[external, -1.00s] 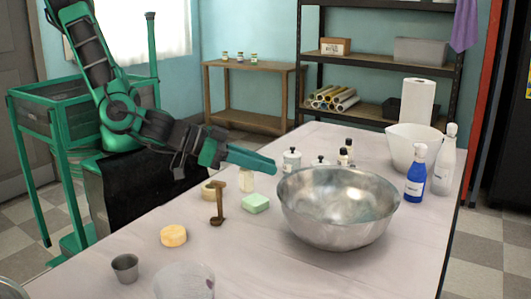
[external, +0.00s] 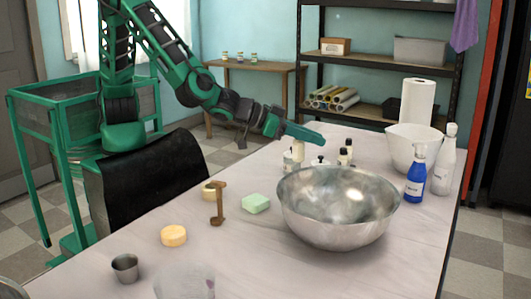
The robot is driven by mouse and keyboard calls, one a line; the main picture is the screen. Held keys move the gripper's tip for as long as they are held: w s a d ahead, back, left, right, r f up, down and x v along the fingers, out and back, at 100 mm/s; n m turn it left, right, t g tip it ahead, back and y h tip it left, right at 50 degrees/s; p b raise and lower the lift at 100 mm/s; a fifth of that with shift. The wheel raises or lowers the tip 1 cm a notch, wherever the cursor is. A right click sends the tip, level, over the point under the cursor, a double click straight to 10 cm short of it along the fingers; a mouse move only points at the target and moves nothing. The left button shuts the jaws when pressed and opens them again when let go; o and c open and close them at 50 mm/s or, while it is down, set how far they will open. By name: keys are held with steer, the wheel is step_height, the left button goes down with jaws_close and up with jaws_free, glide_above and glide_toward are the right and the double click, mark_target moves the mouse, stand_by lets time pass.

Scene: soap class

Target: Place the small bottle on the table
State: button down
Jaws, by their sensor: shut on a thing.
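My gripper (external: 304,135) is shut on a small cream bottle (external: 298,152). It holds the bottle roughly upright behind the large metal bowl, over the far part of the table (external: 120,215). In this view the bottle overlaps a white jar (external: 288,163), and I cannot tell how far above the table it is. The fingertips themselves are hard to make out.
A large metal bowl (external: 335,230) stands in front of the held bottle. Small dark-capped bottles (external: 344,157) and a white lidded jar (external: 320,165) stand behind it. A green soap block (external: 256,204), a brown stand (external: 218,205) and yellow soap (external: 174,236) lie left. A blue spray bottle (external: 415,183) stands right.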

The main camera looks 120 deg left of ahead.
steer(key=s+a, duration=0.2)
steer(key=a, duration=0.9)
steer(key=s+a, duration=0.3)
steer(key=a, duration=0.8)
steer(key=s+a+r+n+g+y, duration=0.1)
steer(key=s+a+r, duration=0.1)
steer(key=s+a, duration=0.55)
steer(key=s+a+r, duration=0.2)
steer(key=s+a, duration=0.2)
steer(key=a, duration=0.6)
steer(key=shift+w+d+f, duration=1.2)
steer(key=shift+w+f, duration=0.5)
steer(key=shift+f, duration=1.05)
steer(key=shift+w+d+f, duration=1.25)
steer(key=shift+w+f, duration=0.45)
steer(key=shift+f, duration=1.1)
steer(key=shift+w+d+f, duration=1.2)
steer(key=shift+w+f, duration=0.5)
steer(key=shift+f, duration=1.05)
steer(key=shift+f, duration=0.1)
steer(key=c, duration=1.9)
jaws_free()
